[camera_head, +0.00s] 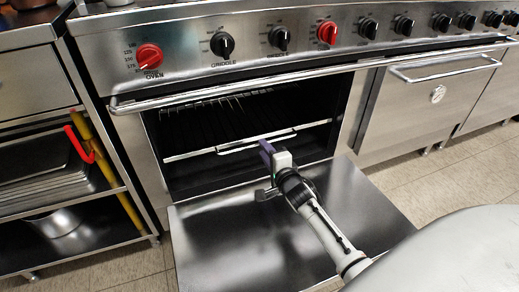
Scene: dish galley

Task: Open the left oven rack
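The left oven stands open, with its steel door (225,240) folded down flat in front of the dark cavity. The oven rack (190,154) is inside, with a bright front bar and a handle bar (235,149) across the opening. My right gripper (266,148) reaches in over the door from the lower right. Its purple fingers overlap the middle of the rack's handle in the picture. Whether they are closed on the bar or only beside it is too small to tell. My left gripper is out of view.
A steel rail (200,95) and a row of knobs run above the opening. A second oven door (420,110) to the right is shut. A shelf unit at left holds trays (45,175), a pot (55,222) and a yellow-handled tool (110,180).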

